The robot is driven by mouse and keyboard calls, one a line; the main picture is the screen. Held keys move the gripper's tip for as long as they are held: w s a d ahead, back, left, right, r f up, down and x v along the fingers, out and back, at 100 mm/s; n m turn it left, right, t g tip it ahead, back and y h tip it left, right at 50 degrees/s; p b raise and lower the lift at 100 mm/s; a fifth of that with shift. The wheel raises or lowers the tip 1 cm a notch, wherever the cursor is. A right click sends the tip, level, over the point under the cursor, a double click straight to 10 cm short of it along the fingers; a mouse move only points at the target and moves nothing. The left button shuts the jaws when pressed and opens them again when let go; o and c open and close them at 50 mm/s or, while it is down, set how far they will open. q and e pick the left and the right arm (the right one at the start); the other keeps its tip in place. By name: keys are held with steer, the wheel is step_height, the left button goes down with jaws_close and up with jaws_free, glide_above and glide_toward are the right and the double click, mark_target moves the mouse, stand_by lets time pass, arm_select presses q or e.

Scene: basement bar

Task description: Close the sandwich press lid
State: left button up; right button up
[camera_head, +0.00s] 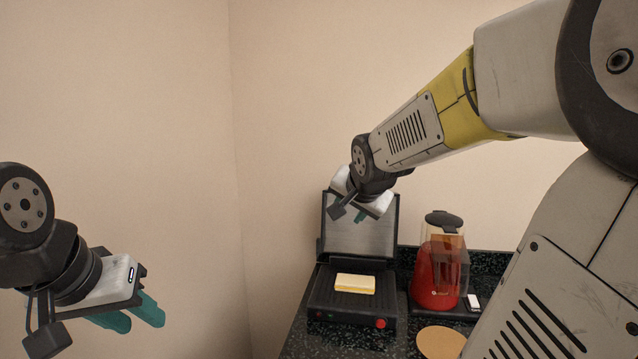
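The sandwich press (325,298) sits on the dark counter in the head view. Its lid (368,238) stands open, about upright, at the back of the base. A pale yellow sandwich (355,284) lies on the lower plate. My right gripper (360,216) points down at the upper part of the lid and hides some of its top edge. I cannot tell whether it touches the lid, and its fingers are mostly hidden. My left gripper (142,318) is at the lower left, well away from the press, with its two teal fingers apart and nothing between them.
A red blender-like appliance (437,272) with a dark top stands right of the press. A round tan board (441,342) lies in front of it on the speckled dark counter (345,345). Walls close the corner behind and to the left.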

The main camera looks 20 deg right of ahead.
steer(key=w+d+m+t, duration=0.1)
steer(key=w+d+m, duration=0.2)
steer(key=w, duration=0.6)
steer(key=w+d+m+t, duration=0.2)
steer(key=w+d+m, duration=0.2)
steer(key=w, duration=0.5)
steer(key=w+d+m+t, duration=0.2)
steer(key=w+d+m, duration=0.1)
steer(key=w+d, duration=0.4)
steer(key=shift+w+d+f+m, duration=0.15)
steer(key=shift+w+m, duration=0.25)
steer(key=shift+w, duration=0.55)
steer(key=shift+c, duration=0.5)
jaws_close()
